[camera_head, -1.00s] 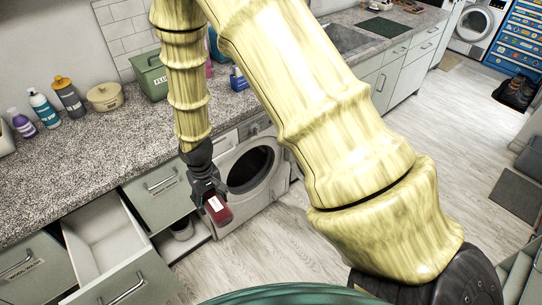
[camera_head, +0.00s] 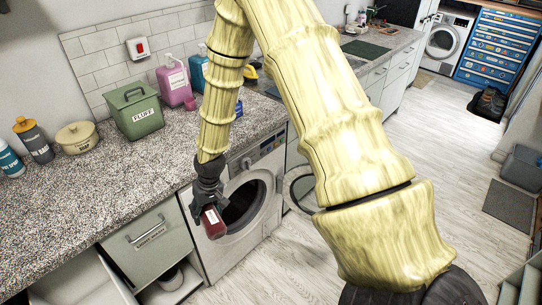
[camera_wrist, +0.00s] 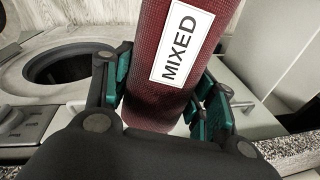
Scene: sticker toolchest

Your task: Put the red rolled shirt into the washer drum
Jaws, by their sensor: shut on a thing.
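The red rolled shirt (camera_head: 213,226) is a dark red roll with a white label, held in front of the left part of the washer's front. In the wrist view the roll (camera_wrist: 148,105) fills the middle, and its label reads MIXED. My gripper (camera_head: 208,207) is shut around it, with teal finger pads on both sides. The white washer (camera_head: 232,249) stands under the counter. Its round dark drum opening (camera_head: 246,204) is just right of the roll, partly hidden by it and my gripper. The drum opening also shows at the left of the wrist view (camera_wrist: 62,68).
The washer's door (camera_head: 301,190) stands open to the right, partly behind my arm. The granite counter (camera_head: 95,185) lies above, with a green FLUFF box (camera_head: 135,112) and several bottles. An open drawer (camera_head: 75,280) juts out at lower left. The floor ahead is clear.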

